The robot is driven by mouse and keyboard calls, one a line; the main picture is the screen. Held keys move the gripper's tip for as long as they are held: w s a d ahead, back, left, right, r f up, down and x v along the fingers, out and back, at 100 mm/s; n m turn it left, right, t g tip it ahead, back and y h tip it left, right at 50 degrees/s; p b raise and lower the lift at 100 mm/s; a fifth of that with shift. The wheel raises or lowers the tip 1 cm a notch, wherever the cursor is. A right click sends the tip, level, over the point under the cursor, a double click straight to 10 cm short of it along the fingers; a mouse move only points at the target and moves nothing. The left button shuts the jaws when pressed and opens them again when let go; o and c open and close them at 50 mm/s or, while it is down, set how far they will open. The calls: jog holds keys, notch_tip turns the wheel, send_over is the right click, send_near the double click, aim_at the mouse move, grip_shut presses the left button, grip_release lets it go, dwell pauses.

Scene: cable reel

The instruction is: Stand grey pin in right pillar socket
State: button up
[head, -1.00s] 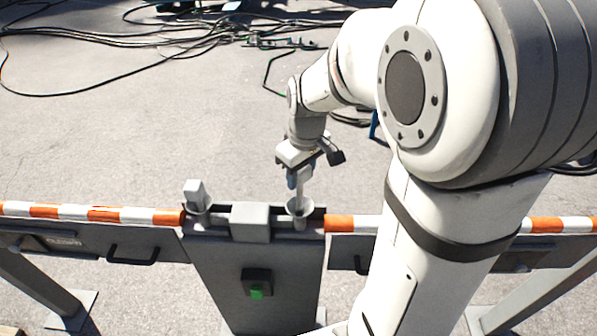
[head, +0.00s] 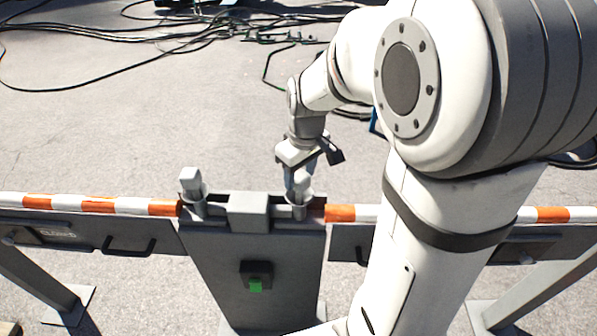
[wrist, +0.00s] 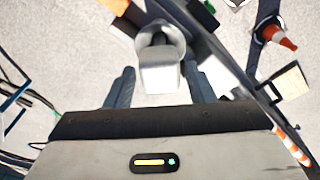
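The grey pin (head: 303,184) has a pale block-shaped head and stands about upright in the right pillar socket (head: 299,211), a grey cup on top of the pillar (head: 255,275). In the wrist view the pin's head (wrist: 160,77) lies between my two fingers, with the socket's round rim (wrist: 177,36) just beyond it. My gripper (head: 297,181) is right above the socket, with its fingers (wrist: 160,88) spread on either side of the head. A gap shows at the left finger; the right finger looks close to the head. The pin's lower part is hidden inside the socket.
Another pale pin (head: 190,181) stands in the left socket (head: 195,205). A grey block (head: 249,212) sits between the sockets. Orange-and-white striped barrier rails (head: 100,205) run out both sides. Cables (head: 130,70) lie on the ground behind; the ground between is clear.

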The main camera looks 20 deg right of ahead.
jog(key=shift+o, duration=1.3)
jog(key=r, duration=0.7)
jog(key=shift+s+d+r, duration=0.2)
jog(key=shift+s+r, duration=0.2)
jog(key=s+f+m+t, duration=0.2)
jog(key=s+m, duration=0.3)
jog(key=s, duration=0.8)
jog(key=shift+s+a+f+h, duration=0.15)
jog(key=shift+a+f+h, duration=0.05)
jog(key=shift+a+h, duration=0.15)
